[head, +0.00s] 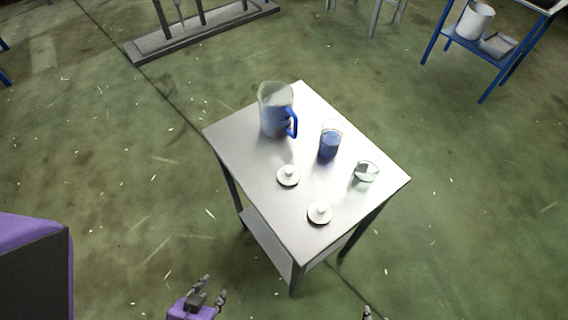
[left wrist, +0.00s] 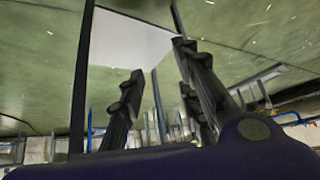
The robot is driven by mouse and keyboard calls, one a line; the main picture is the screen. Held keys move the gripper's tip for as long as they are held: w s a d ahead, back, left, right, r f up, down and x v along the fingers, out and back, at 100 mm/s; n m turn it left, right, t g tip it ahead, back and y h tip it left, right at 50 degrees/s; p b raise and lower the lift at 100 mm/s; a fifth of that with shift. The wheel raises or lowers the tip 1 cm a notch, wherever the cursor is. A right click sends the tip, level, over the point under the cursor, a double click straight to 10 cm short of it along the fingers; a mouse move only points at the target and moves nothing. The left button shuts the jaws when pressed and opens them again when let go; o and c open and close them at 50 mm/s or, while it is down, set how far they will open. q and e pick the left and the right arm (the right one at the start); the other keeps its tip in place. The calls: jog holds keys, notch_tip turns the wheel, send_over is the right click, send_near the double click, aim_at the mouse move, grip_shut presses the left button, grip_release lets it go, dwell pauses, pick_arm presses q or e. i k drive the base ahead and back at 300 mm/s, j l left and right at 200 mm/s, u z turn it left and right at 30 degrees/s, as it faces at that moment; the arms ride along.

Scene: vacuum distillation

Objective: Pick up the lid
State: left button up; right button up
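Two white round lids with small knobs lie on the metal table (head: 238,141). One lid (head: 288,176) is near the middle of the top, and the other lid (head: 320,212) is closer to the near corner. My left gripper (head: 213,287) is open and empty, in front of the table and short of its near edge. In the left wrist view its fingers (left wrist: 160,82) stand apart with nothing between them. Only a fingertip of my right gripper (head: 368,313) shows at the bottom edge; the rest is out of frame.
A jug with a blue handle (head: 276,112) stands at the table's back left. A beaker of blue liquid (head: 330,143) and a short clear beaker (head: 366,172) stand along the right side. A blue-legged stand (head: 462,42) is far behind. The floor around the table is clear.

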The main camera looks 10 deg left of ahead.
aim_at(288, 175)
jog(key=j+z, duration=0.15)
jog(key=z, duration=0.25)
jog(key=j+z, duration=0.15)
jog(key=z, duration=0.3)
jog(key=j+z, duration=0.15)
jog(key=z, duration=0.25)
jog(key=k+j+z, duration=0.3)
jog(key=j, duration=0.15)
jog(key=k+j+z, duration=0.35)
jog(key=k+j, duration=0.15)
jog(key=j, duration=0.2)
jog(key=k+j, duration=0.15)
jog(key=j, duration=0.2)
jog(key=i, duration=0.45)
